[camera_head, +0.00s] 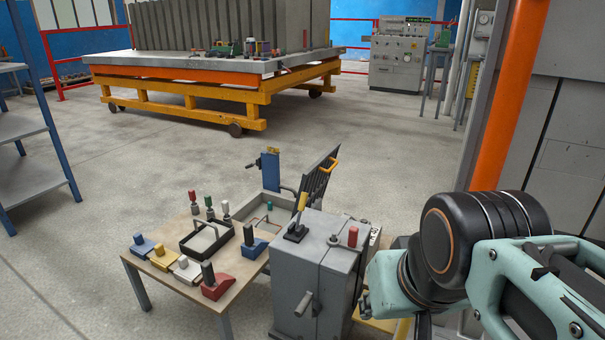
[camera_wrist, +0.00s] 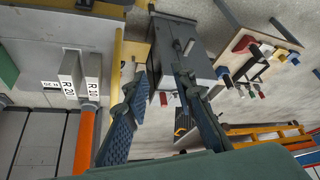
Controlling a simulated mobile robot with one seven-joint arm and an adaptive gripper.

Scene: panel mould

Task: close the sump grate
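The sump grate (camera_head: 318,180) is a dark slatted panel with an orange handle (camera_head: 328,165). It stands raised and tilted above a grey open box (camera_head: 241,207) on the low table's far side, behind the grey cabinet. In the wrist view, a dark piece with a yellow edge (camera_wrist: 183,123) beside the right finger may be the grate; I cannot tell. My gripper (camera_wrist: 158,78) is open, with nothing visible between its two fingers. In the head view my arm is at the lower right, apart from the grate, and the fingers are not clearly seen.
The grey cabinet (camera_head: 312,265) with levers stands between my arm and the wooden table (camera_head: 237,279), which bears coloured blocks and a black tray frame (camera_head: 207,236). An orange post (camera_head: 508,100) rises at right. Open floor lies behind, before the yellow trolley (camera_head: 190,100).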

